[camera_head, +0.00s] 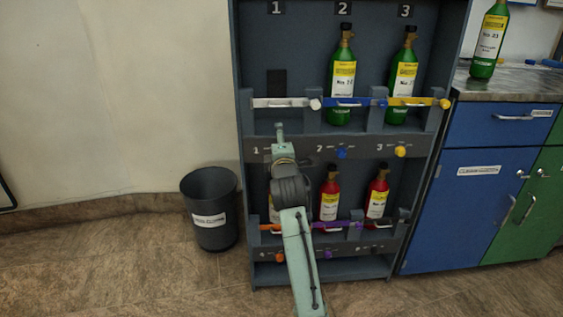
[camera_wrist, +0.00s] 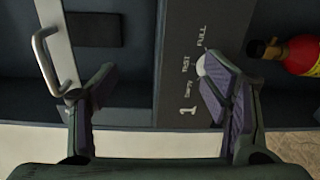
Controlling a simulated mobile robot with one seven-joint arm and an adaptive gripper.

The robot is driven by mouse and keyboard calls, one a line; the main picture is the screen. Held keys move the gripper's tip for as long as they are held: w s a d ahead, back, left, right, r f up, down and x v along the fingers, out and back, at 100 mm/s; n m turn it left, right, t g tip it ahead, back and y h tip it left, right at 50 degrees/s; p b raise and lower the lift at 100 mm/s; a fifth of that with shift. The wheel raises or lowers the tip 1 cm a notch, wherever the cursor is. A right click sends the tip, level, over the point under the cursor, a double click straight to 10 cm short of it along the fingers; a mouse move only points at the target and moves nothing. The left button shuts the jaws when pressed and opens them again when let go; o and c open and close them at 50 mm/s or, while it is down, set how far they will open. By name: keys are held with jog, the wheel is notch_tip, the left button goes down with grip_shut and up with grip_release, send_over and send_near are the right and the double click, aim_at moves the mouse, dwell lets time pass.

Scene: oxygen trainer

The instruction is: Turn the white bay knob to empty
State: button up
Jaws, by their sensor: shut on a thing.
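The white knob (camera_wrist: 201,66) shows in the wrist view on the grey panel (camera_wrist: 177,40) beside the marks EMPTY, TEST and FULL and the number 1. My right finger partly covers it, so its pointer cannot be read. My gripper (camera_wrist: 155,82) has its fingers well apart around something I cannot make out. The right fingertip is at the knob; the left finger is close to a metal handle (camera_wrist: 52,62). In the head view my gripper (camera_head: 279,128) is in front of bay 1, below the white bar (camera_head: 284,103), and the knob is hidden behind it.
Bay 1 holds no green bottle; bays 2 and 3 hold green bottles (camera_head: 341,85) (camera_head: 404,85). Blue (camera_head: 341,153) and yellow (camera_head: 400,151) knobs sit to the right. Red bottles (camera_head: 329,200) stand below. A bin (camera_head: 210,185) stands left, blue cabinets (camera_head: 480,200) right.

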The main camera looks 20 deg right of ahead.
jog(key=shift+s+a+r, duration=0.1)
jog(key=shift+s+r, duration=0.55)
jog(key=shift+c, duration=0.6)
jog(key=f+b+v, duration=0.1)
jog(key=f+v, duration=0.1)
jog(key=v, duration=0.7)
jog(key=shift+s+a, duration=0.15)
jog(key=shift+a, duration=0.1)
